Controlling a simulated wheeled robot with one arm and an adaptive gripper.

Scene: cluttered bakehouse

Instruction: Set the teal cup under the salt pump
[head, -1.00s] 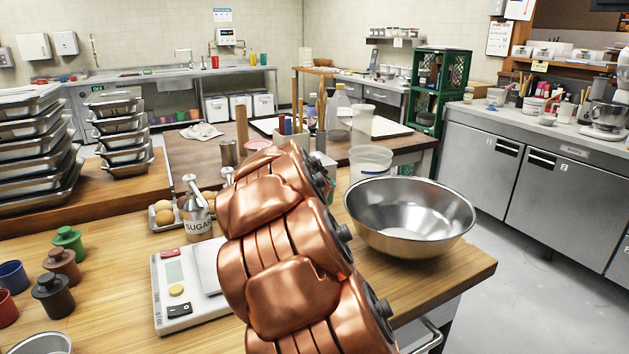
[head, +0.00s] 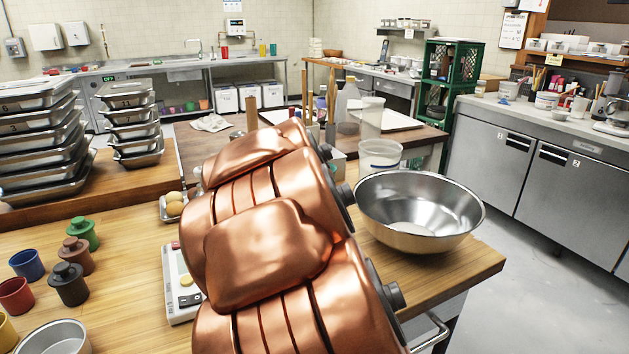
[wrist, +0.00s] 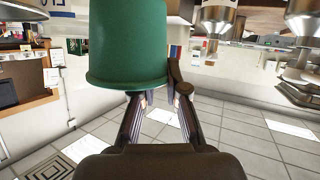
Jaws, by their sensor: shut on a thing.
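The teal cup (wrist: 127,45) fills the upper middle of the wrist view, which appears upside down, with the cup's wide rim toward the picture's bottom. My gripper (wrist: 152,98) is shut on the cup; one finger shows at its right side, and the other is partly hidden behind it. In the head view my copper arm hides the gripper and the cup. Two metal dispenser-like shapes show inverted at the wrist view's top right, one nearer the middle (wrist: 215,20) and one at the edge (wrist: 305,18). I cannot tell which, if either, is the salt pump.
A white scale (head: 176,285) is partly hidden by my arm. A steel bowl (head: 420,210) stands right of it. Lidded pots, including a green one (head: 82,235) and a black one (head: 69,285), stand left with a blue cup (head: 27,265). Stacked trays (head: 40,140) stand behind.

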